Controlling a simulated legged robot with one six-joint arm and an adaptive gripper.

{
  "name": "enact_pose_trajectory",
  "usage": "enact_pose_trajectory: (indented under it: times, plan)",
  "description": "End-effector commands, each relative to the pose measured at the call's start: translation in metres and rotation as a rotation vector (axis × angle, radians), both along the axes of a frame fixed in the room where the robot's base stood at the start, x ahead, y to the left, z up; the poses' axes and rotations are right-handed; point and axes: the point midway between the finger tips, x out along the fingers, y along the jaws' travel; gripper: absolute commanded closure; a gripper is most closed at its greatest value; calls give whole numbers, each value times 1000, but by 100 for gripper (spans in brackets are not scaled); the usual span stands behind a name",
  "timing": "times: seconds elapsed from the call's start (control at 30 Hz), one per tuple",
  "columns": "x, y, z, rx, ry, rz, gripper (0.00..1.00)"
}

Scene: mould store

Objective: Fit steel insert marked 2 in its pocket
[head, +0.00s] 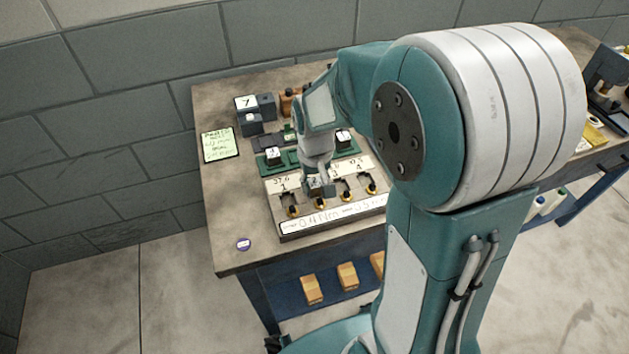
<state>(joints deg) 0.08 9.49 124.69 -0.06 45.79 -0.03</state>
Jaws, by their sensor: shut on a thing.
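My gripper (318,180) is small in the head view, pointing down over the mould plate (289,227). It is shut on a grey steel insert (318,189), at or just above the second pocket from the left. The fingers hide part of it, and I cannot read its mark or tell if it is seated. The plate has a row of pockets with brass-coloured knobs and white number labels along the back. A green rack (291,160) behind the plate carries one dark insert with a white label (273,157) at left and another (343,138) at right.
A dark block labelled 7 (246,104) and a handwritten green note (220,145) are at the bench's back left. My arm hides the bench's middle.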

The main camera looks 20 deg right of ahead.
Motion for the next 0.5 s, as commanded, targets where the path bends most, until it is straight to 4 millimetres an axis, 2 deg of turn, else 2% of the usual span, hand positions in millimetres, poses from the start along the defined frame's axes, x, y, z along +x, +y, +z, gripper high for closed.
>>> enact_pose_trajectory:
  times: [0.5]
  plan:
    - [0,0,-3,0,-1,0,100]
